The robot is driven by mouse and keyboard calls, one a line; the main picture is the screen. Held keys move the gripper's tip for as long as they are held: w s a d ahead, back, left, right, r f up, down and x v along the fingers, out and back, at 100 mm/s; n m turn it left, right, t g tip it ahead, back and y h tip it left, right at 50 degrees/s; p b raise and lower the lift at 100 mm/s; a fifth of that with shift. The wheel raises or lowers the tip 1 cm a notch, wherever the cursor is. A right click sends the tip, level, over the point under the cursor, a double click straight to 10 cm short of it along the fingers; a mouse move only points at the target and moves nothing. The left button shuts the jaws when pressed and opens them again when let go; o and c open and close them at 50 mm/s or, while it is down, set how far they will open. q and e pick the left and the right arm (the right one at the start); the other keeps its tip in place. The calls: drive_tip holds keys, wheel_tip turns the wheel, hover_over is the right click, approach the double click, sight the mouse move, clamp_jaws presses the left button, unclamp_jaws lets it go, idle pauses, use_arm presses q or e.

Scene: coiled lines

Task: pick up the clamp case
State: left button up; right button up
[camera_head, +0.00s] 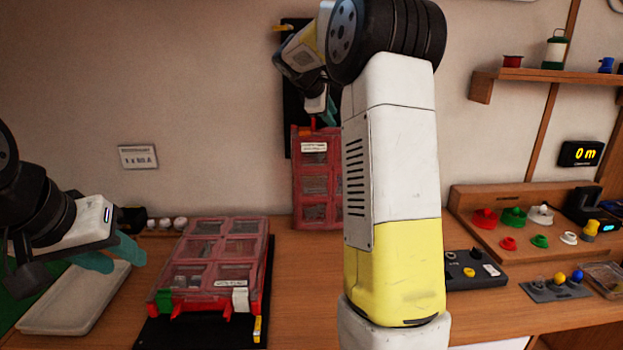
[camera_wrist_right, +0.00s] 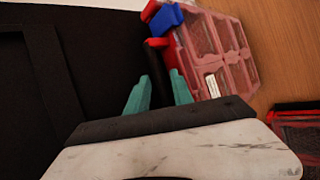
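Two pinkish-red cases with clear windows are in view; I cannot tell by label which is the clamp case. One case (camera_head: 312,180) stands upright at the back, partly hidden by my right arm. The other case (camera_head: 222,250) lies flat nearer, with green and white latches. My right gripper (camera_wrist_right: 160,80) has its teal fingers apart, beside the top of the upright case (camera_wrist_right: 225,50). That case's black and red handle (camera_wrist_right: 178,82) is at the fingertips; contact is unclear. My left gripper (camera_head: 112,254) is open and empty, left of the flat case.
A pale tray (camera_head: 75,300) lies at the front left. A black mat (camera_head: 190,335) is under the flat case. A black panel (camera_head: 295,95) is behind the upright case. Colored knobs (camera_head: 513,217) and small devices fill the right side. A shelf (camera_head: 545,78) hangs at upper right.

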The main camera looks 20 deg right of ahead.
drive_tip(key=shift+c, duration=0.5)
clamp_jaws()
idle(0.8)
drive_tip(key=shift+r, duration=0.25)
